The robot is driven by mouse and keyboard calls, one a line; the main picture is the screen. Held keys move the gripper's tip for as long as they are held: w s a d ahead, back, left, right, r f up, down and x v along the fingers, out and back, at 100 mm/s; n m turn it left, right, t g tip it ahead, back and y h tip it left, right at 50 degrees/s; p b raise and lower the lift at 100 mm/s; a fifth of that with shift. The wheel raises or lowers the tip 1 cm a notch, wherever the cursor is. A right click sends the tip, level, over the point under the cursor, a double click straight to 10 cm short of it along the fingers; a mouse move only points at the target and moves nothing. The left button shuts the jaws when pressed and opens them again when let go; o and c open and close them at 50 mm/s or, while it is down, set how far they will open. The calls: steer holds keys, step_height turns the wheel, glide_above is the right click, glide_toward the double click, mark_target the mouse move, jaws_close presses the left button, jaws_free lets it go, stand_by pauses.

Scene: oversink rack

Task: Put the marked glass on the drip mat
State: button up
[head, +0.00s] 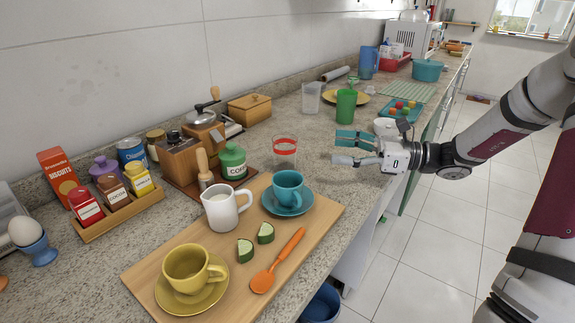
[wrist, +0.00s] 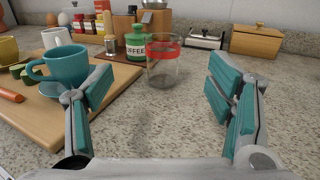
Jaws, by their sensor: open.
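The marked glass (head: 285,155) is a clear, upright tumbler with a red band near its rim. It stands on the stone counter beyond the wooden board's far corner. In the wrist view the glass (wrist: 163,70) is ahead, between the lines of my two fingers and beyond their tips. My gripper (head: 338,147) is open and empty, to the right of the glass and apart from it, fingers pointing toward it. The green striped mat (head: 409,91), which looks like the drip mat, lies flat farther back along the counter.
A wooden board (head: 320,217) holds cups, cucumber pieces and an orange spoon; the teal cup (wrist: 68,66) is near my left finger. A green coffee jar (head: 232,162) stands beside the glass. A green tumbler (head: 346,105) and a tray (head: 384,117) of coloured pieces are before the mat.

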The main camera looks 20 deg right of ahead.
mark_target(296, 141)
steer(key=b+x, duration=0.1)
steer(key=x, duration=0.3)
steer(key=b+x, duration=0.1)
steer(key=x, duration=0.4)
steer(key=b+x, duration=0.1)
steer(key=x, duration=0.3)
steer(key=shift+w+a, duration=0.1)
steer(key=shift+w, duration=0.3)
steer(key=shift+r, duration=0.1)
steer(key=c, duration=1.5)
